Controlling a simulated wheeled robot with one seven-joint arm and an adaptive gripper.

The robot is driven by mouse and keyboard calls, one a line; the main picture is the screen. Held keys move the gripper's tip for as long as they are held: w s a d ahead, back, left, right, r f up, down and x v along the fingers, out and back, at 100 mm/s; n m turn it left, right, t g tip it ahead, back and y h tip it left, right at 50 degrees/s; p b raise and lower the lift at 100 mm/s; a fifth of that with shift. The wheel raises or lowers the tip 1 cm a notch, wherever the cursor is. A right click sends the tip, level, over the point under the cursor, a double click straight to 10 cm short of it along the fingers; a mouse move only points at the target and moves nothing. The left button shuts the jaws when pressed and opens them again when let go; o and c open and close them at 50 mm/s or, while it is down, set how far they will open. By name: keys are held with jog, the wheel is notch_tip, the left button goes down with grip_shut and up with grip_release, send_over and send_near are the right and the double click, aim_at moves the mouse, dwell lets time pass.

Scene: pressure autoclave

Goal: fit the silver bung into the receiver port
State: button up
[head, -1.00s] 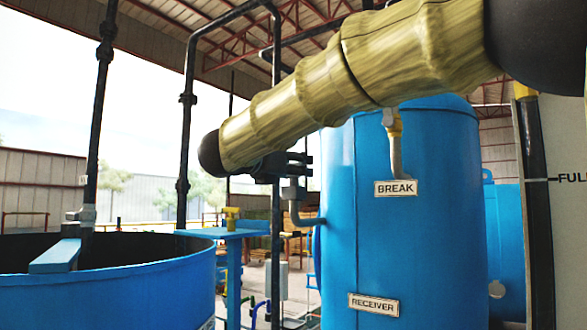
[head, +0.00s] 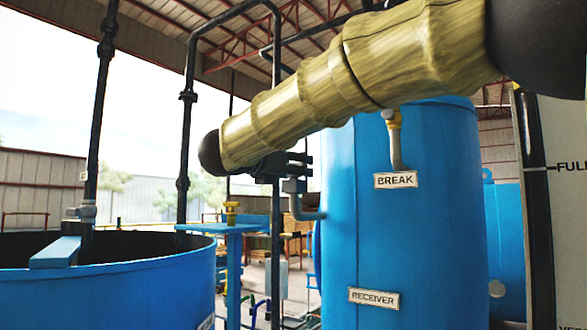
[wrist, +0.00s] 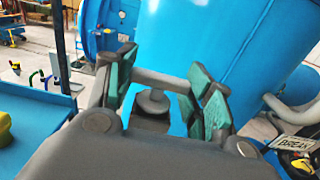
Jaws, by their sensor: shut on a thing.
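My gripper (head: 290,166) is at the end of my arm, left of the tall blue receiver vessel (head: 405,240). In the wrist view the silver bung (wrist: 152,101), a small grey disc with a stem, sits between the green finger pads of my gripper (wrist: 165,100), which is shut on it. The receiver port (head: 294,187) is the upturned grey collar on an elbow pipe from the vessel's left side. It lies just below my gripper, close beneath the fingers. In the head view the bung is hard to make out, and whether it touches the port cannot be told.
The break pipe (head: 397,150) comes down the vessel's front above the BREAK label (head: 396,181). A blue stand (head: 215,228) with a yellow-topped piece (head: 232,213) is left of the port. A large open blue tank (head: 110,295) fills the lower left.

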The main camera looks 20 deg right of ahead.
jog(key=shift+f, duration=0.15)
jog(key=o, duration=1.1)
jog(key=v, duration=1.2)
